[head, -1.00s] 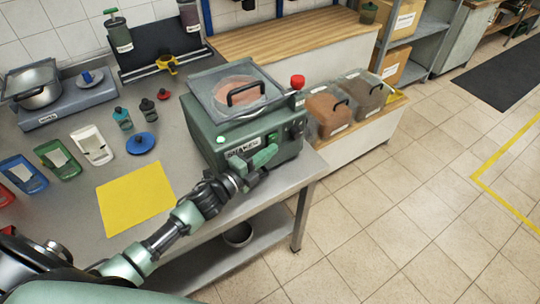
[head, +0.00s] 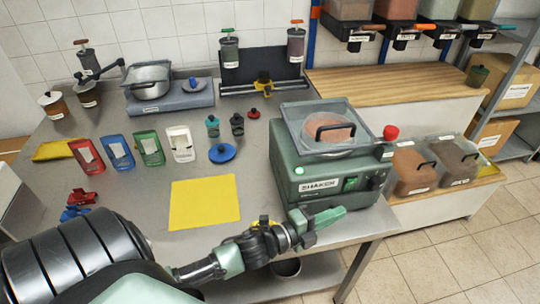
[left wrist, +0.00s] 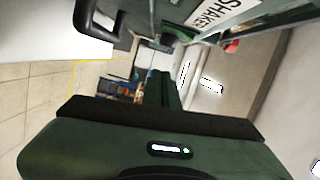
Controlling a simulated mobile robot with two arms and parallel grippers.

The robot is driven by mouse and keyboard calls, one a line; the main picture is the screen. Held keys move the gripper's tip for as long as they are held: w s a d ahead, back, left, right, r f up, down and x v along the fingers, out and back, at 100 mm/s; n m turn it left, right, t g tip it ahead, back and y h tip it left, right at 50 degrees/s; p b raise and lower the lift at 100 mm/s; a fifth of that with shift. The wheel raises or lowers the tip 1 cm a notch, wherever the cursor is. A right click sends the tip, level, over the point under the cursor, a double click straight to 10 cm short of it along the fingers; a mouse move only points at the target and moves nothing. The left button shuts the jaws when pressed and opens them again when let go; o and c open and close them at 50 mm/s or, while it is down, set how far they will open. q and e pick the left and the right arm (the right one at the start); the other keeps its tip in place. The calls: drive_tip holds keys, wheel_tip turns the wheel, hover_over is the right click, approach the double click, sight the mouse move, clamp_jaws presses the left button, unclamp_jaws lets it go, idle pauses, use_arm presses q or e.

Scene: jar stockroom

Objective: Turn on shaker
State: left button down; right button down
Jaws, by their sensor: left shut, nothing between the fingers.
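The shaker (head: 283,152) is a dark green machine at the right end of the steel table. A clear-lidded tray with a black handle (head: 334,127) sits on top. The label (left wrist: 215,14) shows at the top of the left wrist view. My right gripper is not in view.
A red knob (head: 391,132) stands at the shaker's right side. Lidded bins (head: 412,170) stand to the right. The table's front edge runs under my left arm.

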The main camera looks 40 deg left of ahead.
use_arm(q)
drive_tip(key=s+a+f+n+g+y, duration=0.1)
drive_tip(key=s+a+f+n+y, duration=0.1)
drive_tip(key=s+n, duration=0.1)
drive_tip(key=s+a+f+n+g+y, duration=0.2)
drive_tip(key=s+n+y, duration=0.1)
drive_tip(key=n, duration=0.2)
drive_tip(key=s+a+f+n+g+y, duration=0.1)
drive_tip(key=s+a+n+y, duration=0.1)
drive_tip(key=s+n, duration=0.1)
drive_tip(key=shift+f+n+g+b, duration=0.3)
drive_tip(key=shift+f+n+b, duration=0.1)
drive_tip(key=shift+n, duration=0.3)
drive_tip(key=s+d+f+n+g, duration=0.1)
drive_tip(key=s+f+n+g, duration=0.1)
drive_tip(key=s, duration=0.4)
drive_tip(key=s+d+f+n+g, duration=0.1)
drive_tip(key=s+f+n+g, duration=0.1)
drive_tip(key=s+n+g, duration=0.2)
drive_tip(key=s+g, duration=0.1)
drive_tip(key=s, duration=0.1)
drive_tip(key=shift+s+d+f, duration=0.3)
drive_tip(key=shift+d, duration=0.05)
